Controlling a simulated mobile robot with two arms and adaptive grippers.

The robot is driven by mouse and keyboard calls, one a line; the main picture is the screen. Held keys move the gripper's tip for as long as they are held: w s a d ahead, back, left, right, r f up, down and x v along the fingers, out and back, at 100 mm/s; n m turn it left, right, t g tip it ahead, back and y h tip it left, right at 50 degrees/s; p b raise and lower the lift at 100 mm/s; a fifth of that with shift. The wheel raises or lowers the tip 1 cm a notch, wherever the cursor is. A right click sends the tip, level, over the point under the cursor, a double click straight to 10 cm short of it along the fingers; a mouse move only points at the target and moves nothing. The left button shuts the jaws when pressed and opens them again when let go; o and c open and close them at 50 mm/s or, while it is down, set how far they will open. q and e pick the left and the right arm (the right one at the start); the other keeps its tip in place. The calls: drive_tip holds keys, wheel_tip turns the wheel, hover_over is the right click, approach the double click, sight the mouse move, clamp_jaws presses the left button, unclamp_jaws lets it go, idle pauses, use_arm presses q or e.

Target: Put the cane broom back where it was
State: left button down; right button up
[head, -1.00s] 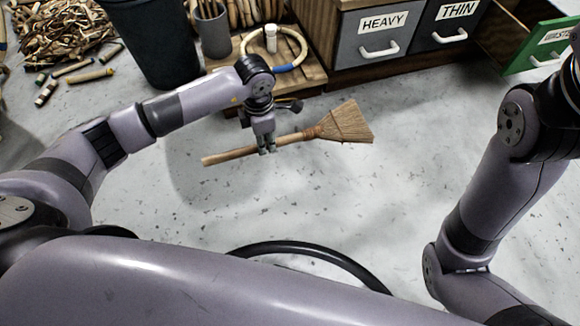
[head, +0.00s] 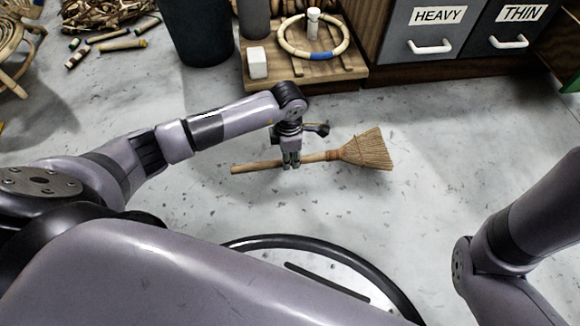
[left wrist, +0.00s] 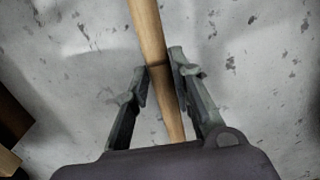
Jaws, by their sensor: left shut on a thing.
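The cane broom (head: 362,151) has a light wooden handle and a fan of straw bristles. In the head view it lies roughly level, bristles to the right. Whether the broom touches the floor I cannot tell. My right gripper is out of view; only part of my right arm shows at the right.
A wooden board (head: 288,68) at the back holds a cane ring (head: 335,52) and a white block (head: 257,63). A dark bin (head: 203,35) stands left of it. Grey drawers marked HEAVY (head: 424,36) and THIN (head: 508,32) stand at the back right. Open floor surrounds the broom.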

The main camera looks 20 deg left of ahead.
use_arm(q)
wheel_tip(320, 180, down, 4)
drive_tip(key=b, duration=0.2)
drive_tip(key=shift+b, duration=0.3)
drive_tip(key=shift+r, duration=0.1)
drive_tip(key=c, duration=1.4)
unclamp_jaws()
drive_tip(key=shift+f, duration=0.2)
wheel_tip(320, 180, up, 12)
drive_tip(key=p, duration=0.9)
drive_tip(key=shift+a+r+p, duration=0.1)
drive_tip(key=shift+r+p, duration=0.15)
drive_tip(key=shift+p, duration=0.05)
drive_tip(key=shift+s+f, duration=0.1)
